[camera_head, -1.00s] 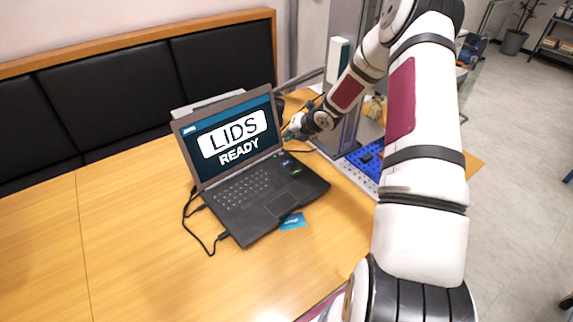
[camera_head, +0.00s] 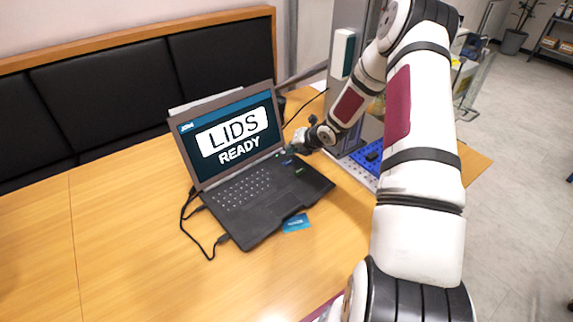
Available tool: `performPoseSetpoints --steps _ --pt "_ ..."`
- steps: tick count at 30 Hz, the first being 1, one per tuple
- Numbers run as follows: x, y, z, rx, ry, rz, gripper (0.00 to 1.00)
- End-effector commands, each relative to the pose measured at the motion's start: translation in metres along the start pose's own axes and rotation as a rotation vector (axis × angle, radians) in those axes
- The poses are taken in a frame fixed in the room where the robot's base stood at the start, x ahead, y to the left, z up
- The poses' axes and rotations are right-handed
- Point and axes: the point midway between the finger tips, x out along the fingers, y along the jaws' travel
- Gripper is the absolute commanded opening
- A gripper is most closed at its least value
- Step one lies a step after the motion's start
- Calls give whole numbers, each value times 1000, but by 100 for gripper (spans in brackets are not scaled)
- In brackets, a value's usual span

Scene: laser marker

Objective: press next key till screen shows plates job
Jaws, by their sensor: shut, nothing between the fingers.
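The black laptop (camera_head: 262,205) stands open on the wooden table. My gripper (camera_head: 289,150) is shut and empty at the far right of the keyboard deck, close to the screen's lower right corner. It is small in view, and I cannot tell whether its tips touch a key.
The laser marker's grey column (camera_head: 347,75) and blue perforated bed (camera_head: 367,157) stand right of the laptop, partly behind my arm. A blue card (camera_head: 296,223) lies at the laptop's front edge. Cables run along its left side. The table's left is clear.

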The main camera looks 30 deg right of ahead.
Motion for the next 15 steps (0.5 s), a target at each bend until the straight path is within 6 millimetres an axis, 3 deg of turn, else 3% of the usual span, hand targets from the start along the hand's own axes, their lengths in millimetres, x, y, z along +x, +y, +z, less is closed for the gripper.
performPoseSetpoints --steps 6,15 --pt "14 -9 -9 0 0 0 0" --pt "15 -11 -11 0 0 0 0"
